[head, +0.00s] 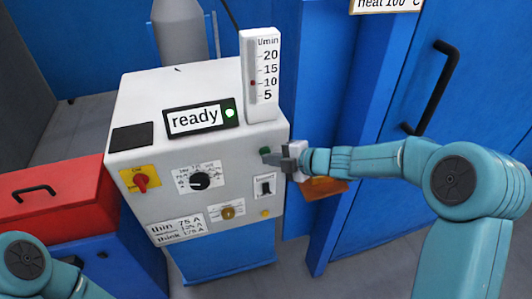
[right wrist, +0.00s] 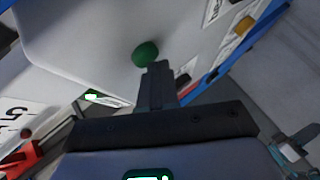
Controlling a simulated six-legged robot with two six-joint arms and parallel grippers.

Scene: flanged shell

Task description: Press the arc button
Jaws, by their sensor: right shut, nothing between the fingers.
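A green round button (head: 265,151) sits at the upper right of the welding machine's light grey front face. It also shows in the right wrist view (right wrist: 145,53). No label by it is readable, so I cannot confirm it as the arc button. My right gripper (head: 275,158) is shut and empty, its fingertips right by the button from the right. In the right wrist view the closed dark fingers (right wrist: 157,72) end just at the button's edge. I cannot tell whether they touch it. My left arm shows at the lower left, its gripper out of view.
The machine's front (head: 200,215) also carries a red knob on yellow (head: 140,181), a black dial (head: 199,181), a rocker switch (head: 265,186) and a brass knob (head: 228,212). A display (head: 195,118) reads "ready" beside a lit green lamp. A flow gauge (head: 262,75) stands above.

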